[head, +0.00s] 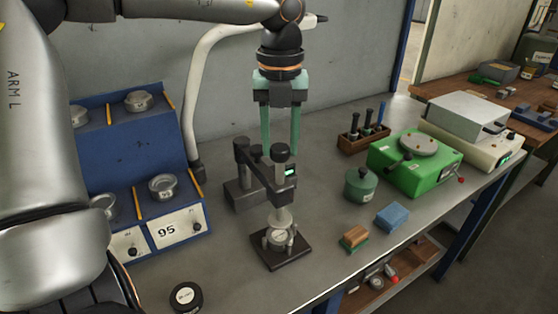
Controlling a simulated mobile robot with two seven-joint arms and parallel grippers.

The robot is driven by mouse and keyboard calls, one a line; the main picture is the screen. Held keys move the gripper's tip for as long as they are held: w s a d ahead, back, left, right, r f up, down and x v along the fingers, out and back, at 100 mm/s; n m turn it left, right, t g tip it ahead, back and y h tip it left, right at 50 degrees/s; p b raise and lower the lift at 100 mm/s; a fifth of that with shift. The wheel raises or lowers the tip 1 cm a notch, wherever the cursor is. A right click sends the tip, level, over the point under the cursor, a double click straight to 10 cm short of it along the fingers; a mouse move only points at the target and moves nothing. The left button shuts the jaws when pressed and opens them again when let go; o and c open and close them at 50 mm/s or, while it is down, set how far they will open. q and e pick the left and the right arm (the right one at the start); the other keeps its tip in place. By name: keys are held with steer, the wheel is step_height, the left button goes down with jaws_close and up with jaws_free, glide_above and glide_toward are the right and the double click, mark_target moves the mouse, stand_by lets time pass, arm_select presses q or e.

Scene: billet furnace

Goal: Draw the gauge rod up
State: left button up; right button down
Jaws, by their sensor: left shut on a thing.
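The gauge stand (243,165) is a dark post with an arm reaching to the front right, with a small lit green display (291,171). The gauge rod (281,157) passes through the arm's end and has a dark knob on top. Its pale cone-shaped foot (280,217) is low, just over a round metal piece (280,238) in the black square fixture (275,256). Whether they touch I cannot tell. My left gripper (281,148) points straight down, its green fingers on either side of the knob, shut on it. My right gripper is out of view.
A blue rack (135,137) with metal cups stands left. To the right are a rod holder (351,141), a green jar (361,186), a green machine (412,171), a blue block (392,217) and a brush (355,238). A black puck (186,297) lies at the front.

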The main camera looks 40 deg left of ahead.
arm_select(q)
steer(key=shift+r+p, duration=1.55)
steer(key=shift+r, duration=0.75)
steer(key=o, duration=0.6)
steer(key=shift+r, duration=0.1)
steer(key=o, duration=0.5)
step_height(320, 180, up, 4)
steer(key=p, duration=0.3)
steer(key=shift+r, duration=0.85)
